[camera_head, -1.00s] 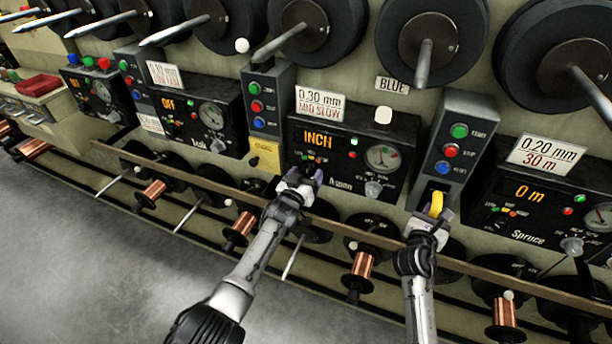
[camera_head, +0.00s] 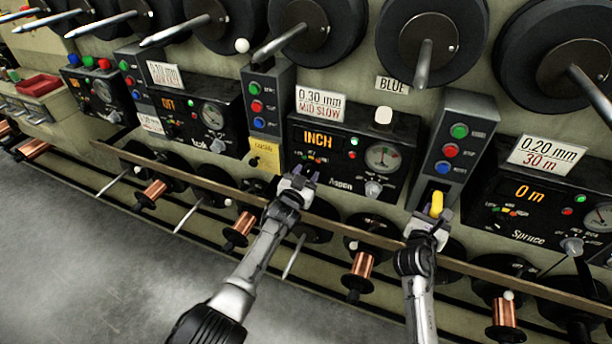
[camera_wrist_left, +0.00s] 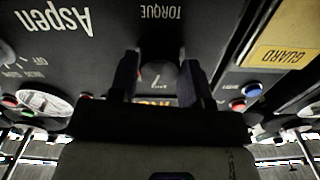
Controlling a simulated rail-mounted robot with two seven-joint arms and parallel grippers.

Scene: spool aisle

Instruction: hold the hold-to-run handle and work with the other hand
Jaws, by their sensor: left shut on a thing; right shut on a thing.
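The Aspen panel (camera_head: 330,165) shows INCH on its orange display, with a green lamp lit and a round gauge (camera_head: 382,157). My left gripper (camera_head: 302,178) is at the panel's lower left edge. In the left wrist view its two dark fingers (camera_wrist_left: 159,82) are shut on a dark knob (camera_wrist_left: 160,73) near the word TORQUE; the knob is mostly hidden in the head view. My right gripper (camera_head: 437,214) is shut on the yellow hold-to-run handle (camera_head: 437,202) at the foot of the button box (camera_head: 455,145) right of the panel.
A yellow guard plate (camera_head: 264,157) sits left of the Aspen panel. The Spruce panel (camera_head: 535,205) reads 0 m at the right. A long wooden rail (camera_head: 480,271) runs below, with copper spools (camera_head: 362,265) under it. Large dark reels (camera_head: 430,35) hang above. The grey floor is clear.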

